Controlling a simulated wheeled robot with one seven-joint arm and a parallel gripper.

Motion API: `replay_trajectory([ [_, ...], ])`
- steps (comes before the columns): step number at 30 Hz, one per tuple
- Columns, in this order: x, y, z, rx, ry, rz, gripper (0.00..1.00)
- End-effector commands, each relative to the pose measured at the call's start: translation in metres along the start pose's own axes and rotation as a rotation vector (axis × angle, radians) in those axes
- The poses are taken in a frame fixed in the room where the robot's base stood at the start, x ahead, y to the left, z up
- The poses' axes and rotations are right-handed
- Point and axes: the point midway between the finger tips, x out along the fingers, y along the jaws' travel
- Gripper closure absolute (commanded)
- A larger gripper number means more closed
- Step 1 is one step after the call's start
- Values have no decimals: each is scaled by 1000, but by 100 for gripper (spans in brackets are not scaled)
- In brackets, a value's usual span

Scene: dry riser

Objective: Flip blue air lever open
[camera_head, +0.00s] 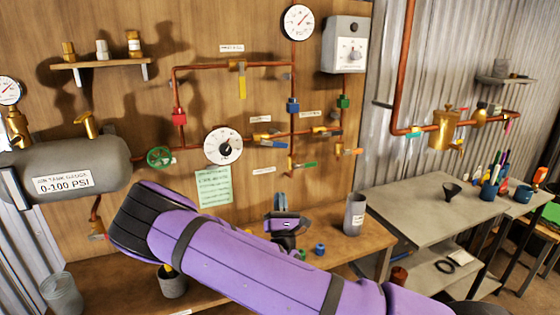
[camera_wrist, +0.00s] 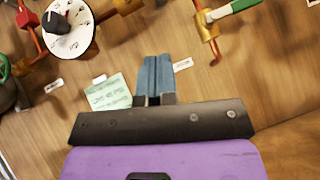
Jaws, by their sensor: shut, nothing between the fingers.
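The blue lever (camera_head: 273,143) is on a brass valve in the copper pipework on the wooden wall, right of the white dial gauge (camera_head: 223,146). It lies close to horizontal, sloping slightly down to the right. My gripper (camera_head: 280,197) is below it, in front of the wall and apart from the pipes. In the wrist view my gripper (camera_wrist: 154,66) shows as two blue-grey fingers pressed together, with nothing between them. The blue lever is not clearly seen in the wrist view, where the pipework is cut off at the top edge.
A green lever (camera_head: 305,165) hangs near the blue one, and a yellow lever (camera_head: 242,85) is above. A green handwheel (camera_head: 160,157) and grey tank (camera_head: 62,172) are to the left. A wooden bench (camera_head: 340,245) with a grey cup (camera_head: 354,214) is below. Wall directly around my fingers is clear.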

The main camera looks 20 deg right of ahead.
Motion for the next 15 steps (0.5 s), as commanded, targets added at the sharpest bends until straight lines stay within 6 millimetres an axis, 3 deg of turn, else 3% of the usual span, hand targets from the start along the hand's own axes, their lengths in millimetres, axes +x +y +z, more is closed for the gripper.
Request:
replay_trajectory([
  [5,10,2,-2,4,4,12,100],
  [15,69,2,-1,4,2,10,100],
])
